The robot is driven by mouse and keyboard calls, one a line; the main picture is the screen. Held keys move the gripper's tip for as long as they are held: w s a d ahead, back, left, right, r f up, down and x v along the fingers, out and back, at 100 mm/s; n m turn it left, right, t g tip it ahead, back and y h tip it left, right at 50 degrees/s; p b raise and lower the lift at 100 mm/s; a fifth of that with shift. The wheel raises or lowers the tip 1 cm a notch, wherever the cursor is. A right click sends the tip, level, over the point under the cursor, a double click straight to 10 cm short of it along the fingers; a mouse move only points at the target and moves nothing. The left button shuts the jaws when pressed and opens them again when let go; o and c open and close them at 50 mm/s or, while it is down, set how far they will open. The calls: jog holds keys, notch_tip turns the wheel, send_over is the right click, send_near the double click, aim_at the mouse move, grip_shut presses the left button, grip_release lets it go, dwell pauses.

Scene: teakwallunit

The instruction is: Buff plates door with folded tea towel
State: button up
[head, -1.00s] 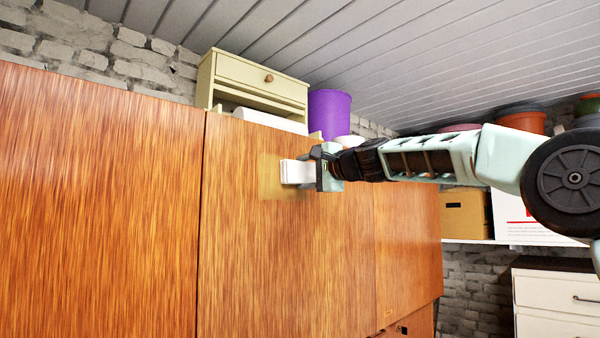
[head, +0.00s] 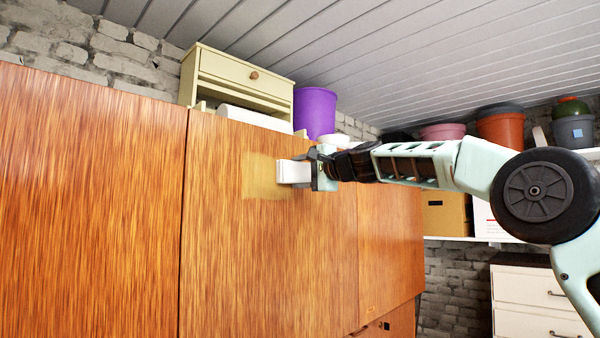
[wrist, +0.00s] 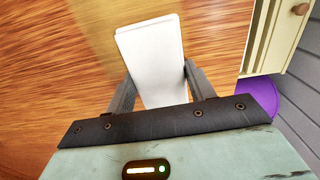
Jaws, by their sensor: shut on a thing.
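A folded white tea towel (head: 293,173) is held in my gripper (head: 318,167), which is shut on it. The towel lies at the upper part of a wooden door (head: 265,260) of the wall unit. A paler yellowish patch (head: 258,178) shows on the door around and left of the towel. In the wrist view the towel (wrist: 152,60) sticks out between the two dark fingers toward the wood, beside the pale patch. Whether the towel presses on the door is hard to tell. No plates show, so what is behind the door is hidden.
On top of the unit stand a cream drawer box (head: 240,80), a white roll (head: 255,118) and a purple bucket (head: 315,112). A shelf with boxes and pots (head: 500,125) and white drawers (head: 540,290) are at the right. The door's lower area is clear.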

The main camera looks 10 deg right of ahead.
jog(key=shift+f+b+v, duration=0.1)
jog(key=shift+b+v, duration=0.65)
jog(key=shift+f+b+v, duration=0.15)
jog(key=shift+b+v, duration=1.4)
jog(key=shift+v, duration=0.3)
jog(key=shift+s+d+r, duration=0.2)
jog(key=shift+s, duration=0.05)
jog(key=shift+s, duration=0.1)
jog(key=b+v, duration=0.2)
jog(key=shift+s+d, duration=0.3)
jog(key=shift+f, duration=0.1)
